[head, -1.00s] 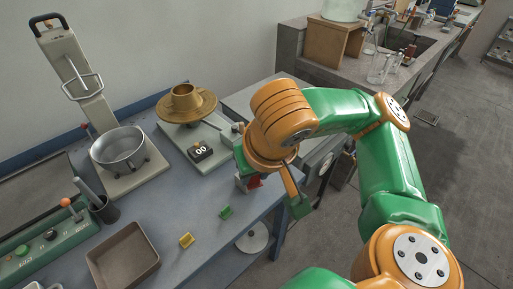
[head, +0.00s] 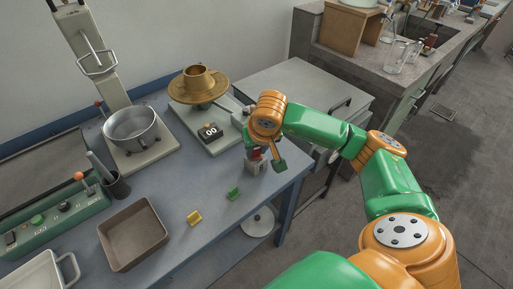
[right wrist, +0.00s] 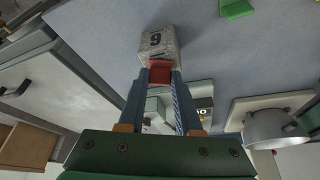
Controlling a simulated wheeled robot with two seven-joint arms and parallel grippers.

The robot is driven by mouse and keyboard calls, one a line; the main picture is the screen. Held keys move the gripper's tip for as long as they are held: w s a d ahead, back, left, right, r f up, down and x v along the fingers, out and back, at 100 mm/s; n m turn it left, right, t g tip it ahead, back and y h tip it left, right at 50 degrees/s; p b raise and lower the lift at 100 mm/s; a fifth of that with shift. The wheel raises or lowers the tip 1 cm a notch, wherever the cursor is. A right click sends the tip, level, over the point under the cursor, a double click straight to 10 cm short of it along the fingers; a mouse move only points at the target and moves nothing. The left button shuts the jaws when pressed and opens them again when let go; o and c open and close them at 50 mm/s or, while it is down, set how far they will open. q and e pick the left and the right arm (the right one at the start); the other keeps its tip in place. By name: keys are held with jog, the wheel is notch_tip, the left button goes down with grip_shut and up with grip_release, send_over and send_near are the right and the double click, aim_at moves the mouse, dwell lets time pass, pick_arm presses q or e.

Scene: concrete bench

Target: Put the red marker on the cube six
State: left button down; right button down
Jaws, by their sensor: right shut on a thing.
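The red marker (right wrist: 160,73) is a small red block between the fingertips of my right gripper (right wrist: 160,80). In the head view, the red marker (head: 257,154) shows at the fingertips of the right gripper (head: 255,151), partly hidden by the hand. The cube six (right wrist: 158,44) is a grey speckled cube with a black digit on the face seen by the wrist camera. In the head view, the cube (head: 256,167) stands on the bench just below the marker. I cannot tell whether marker and cube touch. My left gripper is not in view.
A green block (head: 233,194) and a yellow block (head: 195,218) lie on the blue-grey bench. A brown tray (head: 131,235), a metal bowl (head: 131,124) on a scale, and a scale with a brass dish (head: 199,84) stand to the left. The bench's right edge is close to the cube.

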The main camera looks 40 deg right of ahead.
jog(key=shift+f, duration=0.2)
jog(key=c, duration=0.6)
grip_release()
jog(key=shift+r, duration=0.1)
jog(key=shift+r, duration=0.35)
jog(key=p+v, duration=0.1)
jog(key=v, duration=1)
jog(key=shift+r, duration=0.3)
jog(key=shift+s+a, duration=0.1)
jog(key=shift+s, duration=0.1)
